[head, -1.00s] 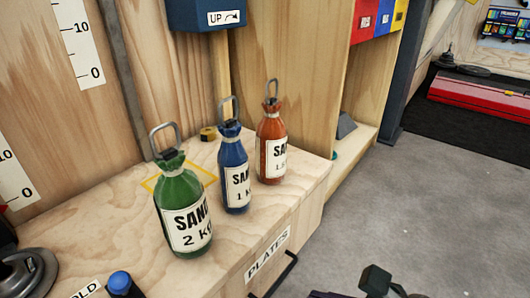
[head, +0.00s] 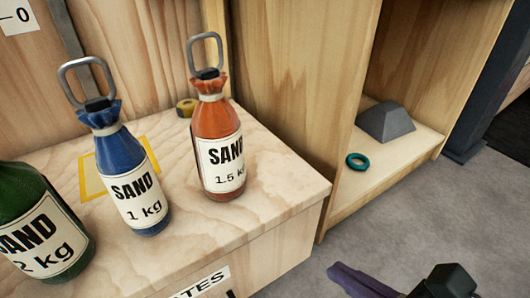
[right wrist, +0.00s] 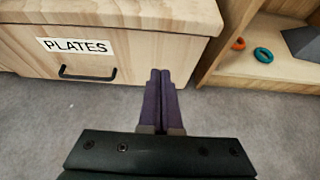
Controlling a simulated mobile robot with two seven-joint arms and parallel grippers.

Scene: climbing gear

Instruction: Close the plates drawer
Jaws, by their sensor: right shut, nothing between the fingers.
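The plates drawer (right wrist: 120,48) is a pale wooden front under the bench top, with a "PLATES" label and a black bar handle (right wrist: 88,76) in the right wrist view. The head view shows only part of its front (head: 262,262) at the bottom edge. I cannot tell whether it stands slightly out or is flush. My right gripper (right wrist: 160,72) has purple fingers, shut together with nothing between them. In the right wrist view they lie right of the handle, near the drawer's right end; contact is unclear. It also shows in the head view (head: 338,270). My left gripper is out of view.
Green (head: 40,225), blue (head: 125,175) and orange (head: 216,140) sand bottles stand on the bench top (head: 270,185). A low shelf (head: 400,165) to the right holds a grey block (head: 386,122) and a teal ring (head: 357,161). Grey floor (head: 345,240) is clear.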

